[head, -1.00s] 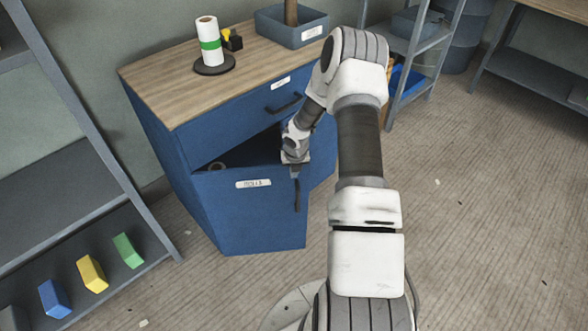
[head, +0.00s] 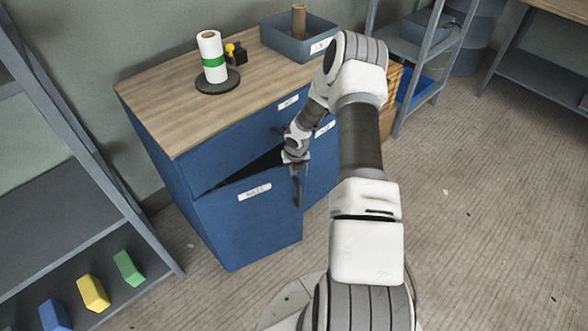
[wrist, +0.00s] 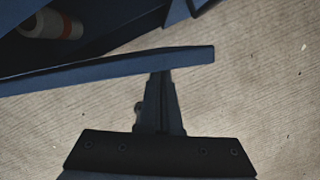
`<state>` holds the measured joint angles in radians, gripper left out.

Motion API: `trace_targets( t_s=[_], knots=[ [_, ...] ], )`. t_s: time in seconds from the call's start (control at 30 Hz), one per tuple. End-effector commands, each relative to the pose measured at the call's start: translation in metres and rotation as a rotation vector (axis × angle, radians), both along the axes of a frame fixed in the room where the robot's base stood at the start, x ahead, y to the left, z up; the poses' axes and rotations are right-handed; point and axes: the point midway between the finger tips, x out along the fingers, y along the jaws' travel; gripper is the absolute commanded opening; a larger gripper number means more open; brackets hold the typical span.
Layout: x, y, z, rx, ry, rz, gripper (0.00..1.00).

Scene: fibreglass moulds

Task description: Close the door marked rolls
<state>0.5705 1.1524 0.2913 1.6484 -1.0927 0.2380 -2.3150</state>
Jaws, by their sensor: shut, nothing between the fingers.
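The blue door with a white label (head: 246,228) stands ajar on the front of the blue cabinet (head: 160,150). The label text is too small to read surely. A dark wedge-shaped gap shows above the door's top edge, and a dark vertical handle (head: 298,190) is near its free right edge. My gripper (head: 295,165) is at the outer face of the door by that edge. In the wrist view my gripper (wrist: 160,77) is shut, its fingertips at or against the door (wrist: 120,69) near its free end. Whether they touch cannot be told.
A white roll with an orange band (wrist: 50,24) lies inside the cabinet. On the wooden top stand a green-banded roll (head: 213,58) and a grey bin (head: 298,40). A shelf rack with coloured blocks (head: 93,293) stands left. The floor (head: 480,210) at right is clear.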

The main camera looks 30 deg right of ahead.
Motion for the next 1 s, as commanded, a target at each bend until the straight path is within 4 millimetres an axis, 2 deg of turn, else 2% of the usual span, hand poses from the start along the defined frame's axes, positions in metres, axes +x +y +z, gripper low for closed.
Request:
trace_targets(
  t_s=[1.0],
  knots=[
    [0.0006, 0.0068, -0.0003, 0.0, 0.0, 0.001, 0.0]
  ],
)
